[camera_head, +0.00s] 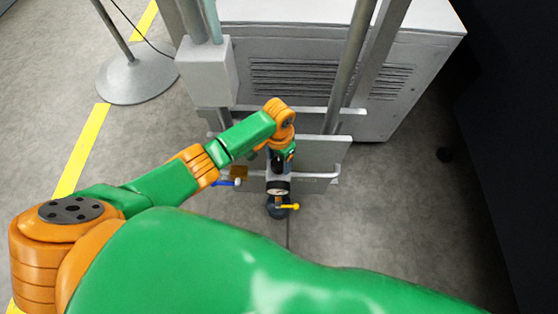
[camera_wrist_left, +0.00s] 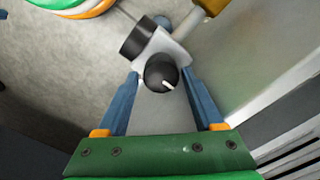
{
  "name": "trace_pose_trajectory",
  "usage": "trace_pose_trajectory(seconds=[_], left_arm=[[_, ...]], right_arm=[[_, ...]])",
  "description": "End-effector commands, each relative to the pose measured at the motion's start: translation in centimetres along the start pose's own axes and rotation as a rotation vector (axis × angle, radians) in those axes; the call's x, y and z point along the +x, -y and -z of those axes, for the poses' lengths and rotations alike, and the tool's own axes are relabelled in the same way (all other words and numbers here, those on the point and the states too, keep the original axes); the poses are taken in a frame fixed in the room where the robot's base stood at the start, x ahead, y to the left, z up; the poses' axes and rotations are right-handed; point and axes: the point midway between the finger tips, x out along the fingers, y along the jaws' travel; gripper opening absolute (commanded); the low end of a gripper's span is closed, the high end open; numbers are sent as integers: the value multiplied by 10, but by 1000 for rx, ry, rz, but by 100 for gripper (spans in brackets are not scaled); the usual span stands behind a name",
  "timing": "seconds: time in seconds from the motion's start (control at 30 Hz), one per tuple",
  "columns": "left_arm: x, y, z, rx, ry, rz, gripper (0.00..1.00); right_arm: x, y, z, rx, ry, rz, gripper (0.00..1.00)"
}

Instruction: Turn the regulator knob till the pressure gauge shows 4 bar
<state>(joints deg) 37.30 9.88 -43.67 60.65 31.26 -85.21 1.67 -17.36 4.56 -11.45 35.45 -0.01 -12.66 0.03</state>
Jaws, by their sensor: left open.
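The regulator knob (camera_wrist_left: 160,72) is black and round with a white pointer mark, seen end-on in the left wrist view. My left gripper (camera_wrist_left: 162,78) is open, with its two blue fingers on either side of the knob and a visible gap at each side. The knob sits on a pale regulator block (camera_wrist_left: 172,48). The pressure gauge (camera_head: 278,187) has a black rim and a pale face in the head view, but its needle is too small to read. In the wrist view the gauge (camera_wrist_left: 136,42) shows only its dark side. My wrist hides the knob in the head view.
A yellow-handled valve (camera_head: 291,206) is just below the gauge. A blue lever (camera_head: 225,183) and a brass part (camera_head: 239,172) are to its left. A grey cabinet (camera_head: 330,75), posts and a grey box (camera_head: 207,70) stand behind.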

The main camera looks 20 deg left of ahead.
Motion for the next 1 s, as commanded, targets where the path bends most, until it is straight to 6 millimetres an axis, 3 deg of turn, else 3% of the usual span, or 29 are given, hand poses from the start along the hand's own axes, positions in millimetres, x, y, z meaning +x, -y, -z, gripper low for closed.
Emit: trace_pose_trajectory(seconds=[0.07, 0.3, 0.57, 1.0], left_arm=[[8, 0, 0, 0, 2, 0, 69], [8, 0, 0, 0, 0, 0, 69], [8, 0, 0, 0, 0, 0, 0], [4, 0, 0, -127, -1, -2, 0]], right_arm=[[5, 0, 0, 1, -1, -1, 0], [4, -3, 2, 1, -5, -4, 0], [4, -4, 3, 1, -8, -7, 0], [-10, -2, 4, -1, -6, -3, 0]])
